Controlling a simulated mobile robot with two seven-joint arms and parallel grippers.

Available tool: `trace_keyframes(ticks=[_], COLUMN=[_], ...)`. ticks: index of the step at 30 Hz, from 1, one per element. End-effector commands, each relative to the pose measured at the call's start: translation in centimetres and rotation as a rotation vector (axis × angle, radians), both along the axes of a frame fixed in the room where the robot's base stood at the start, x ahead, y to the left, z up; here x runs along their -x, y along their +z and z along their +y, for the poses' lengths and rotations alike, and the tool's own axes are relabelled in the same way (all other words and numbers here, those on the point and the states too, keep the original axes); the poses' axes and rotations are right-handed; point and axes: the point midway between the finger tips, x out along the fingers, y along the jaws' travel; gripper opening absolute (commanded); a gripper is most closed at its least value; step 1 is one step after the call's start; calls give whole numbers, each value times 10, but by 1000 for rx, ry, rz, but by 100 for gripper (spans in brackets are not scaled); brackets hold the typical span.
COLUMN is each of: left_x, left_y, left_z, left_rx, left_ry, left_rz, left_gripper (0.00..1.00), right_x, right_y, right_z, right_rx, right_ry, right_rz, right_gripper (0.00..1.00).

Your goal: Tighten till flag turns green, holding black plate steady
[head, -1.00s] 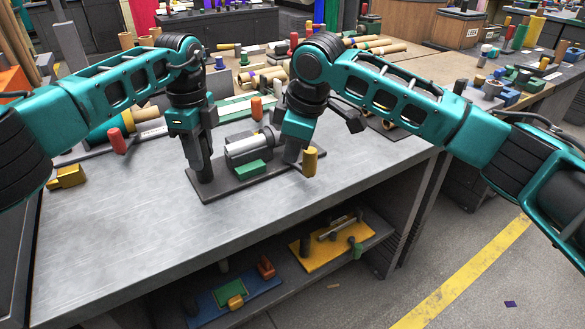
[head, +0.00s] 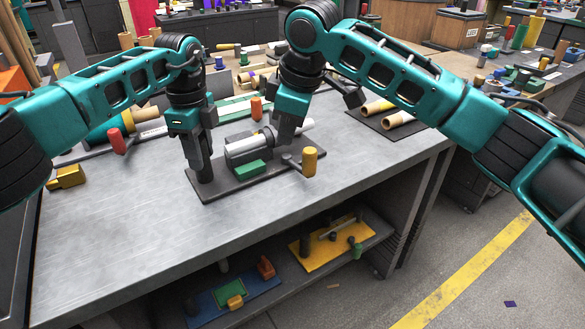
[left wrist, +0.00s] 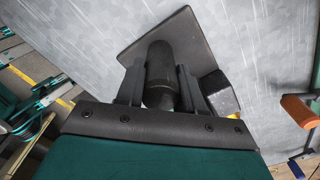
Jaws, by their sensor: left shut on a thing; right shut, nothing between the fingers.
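The black plate (head: 225,187) lies on the metal bench and carries a grey cylindrical device (head: 247,147) with a green block (head: 249,168) on its front. A crank with an upright yellow handle (head: 309,161) sticks out at the device's right end. My left gripper (head: 202,166) is shut on a black post at the plate's left end; the left wrist view shows this post (left wrist: 160,65) between the fingers. My right gripper (head: 281,142) is shut and empty above the device's right end, apart from the yellow handle. I cannot make out which part is the flag.
An orange-handled tool (head: 256,107) and a red-handled tool (head: 117,141) stand behind and left of the plate. Cardboard rolls lie on a dark mat (head: 386,119) at the right. The bench front is clear. A shelf below holds a yellow plate (head: 328,247) and a blue plate (head: 232,300).

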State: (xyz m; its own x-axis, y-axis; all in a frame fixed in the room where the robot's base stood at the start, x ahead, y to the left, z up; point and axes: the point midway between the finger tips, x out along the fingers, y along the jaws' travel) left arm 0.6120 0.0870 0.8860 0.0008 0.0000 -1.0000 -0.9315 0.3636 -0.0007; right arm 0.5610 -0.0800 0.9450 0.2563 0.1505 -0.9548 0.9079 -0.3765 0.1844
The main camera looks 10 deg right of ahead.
Motion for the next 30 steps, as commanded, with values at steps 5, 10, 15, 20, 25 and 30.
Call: trace_keyframes(ticks=[5, 10, 15, 20, 25, 30], left_x=[1, 1, 0, 0, 0, 0], left_y=[-2, -2, -1, 0, 0, 0], left_z=[0, 0, 0, 0, 0, 0], left_rx=[-1, -1, 0, 0, 0, 0], left_ry=[-2, -2, -1, 0, 0, 0], left_rz=[3, 2, 1, 0, 0, 0], left_gripper=[0, 52, 67, 68, 84, 100], right_x=[0, 0, 0, 0, 0, 0], right_y=[-1, -1, 0, 0, 0, 0], right_z=[0, 0, 0, 0, 0, 0], right_rx=[0, 0, 0, 0, 0, 0], right_ry=[0, 0, 0, 0, 0, 0], right_rz=[0, 0, 0, 0, 0, 0], right_gripper=[0, 0, 0, 0, 0, 0])
